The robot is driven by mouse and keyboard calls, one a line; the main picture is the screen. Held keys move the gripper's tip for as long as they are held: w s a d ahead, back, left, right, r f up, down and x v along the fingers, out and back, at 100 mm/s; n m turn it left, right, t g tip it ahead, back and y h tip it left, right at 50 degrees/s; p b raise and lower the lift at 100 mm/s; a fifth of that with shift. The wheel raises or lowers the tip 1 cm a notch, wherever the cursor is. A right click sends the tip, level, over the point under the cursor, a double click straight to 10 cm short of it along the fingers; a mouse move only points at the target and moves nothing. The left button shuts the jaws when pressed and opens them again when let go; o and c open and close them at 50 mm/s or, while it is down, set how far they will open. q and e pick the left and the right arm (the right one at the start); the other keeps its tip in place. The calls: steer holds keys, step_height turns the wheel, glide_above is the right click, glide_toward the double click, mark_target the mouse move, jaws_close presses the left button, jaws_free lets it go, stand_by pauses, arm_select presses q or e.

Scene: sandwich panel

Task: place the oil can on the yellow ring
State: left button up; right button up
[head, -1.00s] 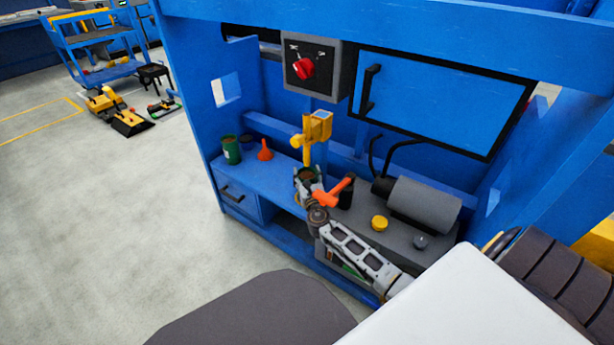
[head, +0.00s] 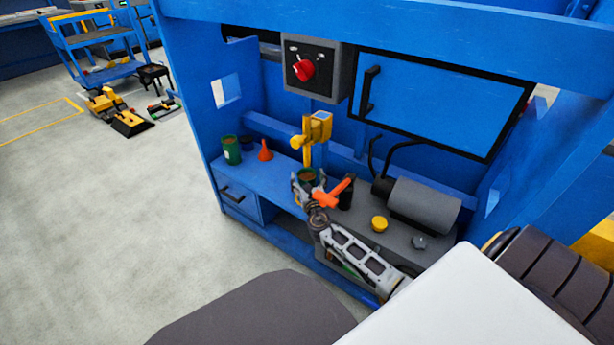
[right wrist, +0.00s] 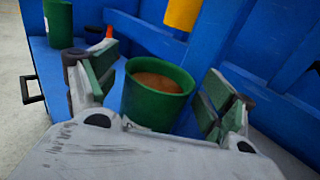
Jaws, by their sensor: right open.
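A green can with a brown top (head: 307,174), which I take as the oil can, stands upright on the blue shelf below the yellow fixture. In the right wrist view this can (right wrist: 157,92) is between the spread fingers, with gaps on both sides. My right gripper (head: 304,191) is open in front of it. A second green can (head: 231,150) stands farther left on the shelf, and part of it shows in the right wrist view (right wrist: 58,24). I cannot make out a yellow ring; the can's base is hidden. My left gripper is not in view.
An orange funnel (head: 265,151) stands between the cans. A yellow fixture (head: 318,128) rises behind the near can. An orange-headed tool (head: 333,193), a black bottle (head: 347,192), a yellow cap (head: 379,223) and a grey motor (head: 424,203) are to the right.

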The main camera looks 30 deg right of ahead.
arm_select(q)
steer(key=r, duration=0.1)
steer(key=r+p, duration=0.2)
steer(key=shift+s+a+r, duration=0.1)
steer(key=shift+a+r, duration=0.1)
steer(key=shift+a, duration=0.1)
arm_select(e)
steer(key=v, duration=1)
steer(key=shift+s+a, duration=0.2)
steer(key=shift+s, duration=0.15)
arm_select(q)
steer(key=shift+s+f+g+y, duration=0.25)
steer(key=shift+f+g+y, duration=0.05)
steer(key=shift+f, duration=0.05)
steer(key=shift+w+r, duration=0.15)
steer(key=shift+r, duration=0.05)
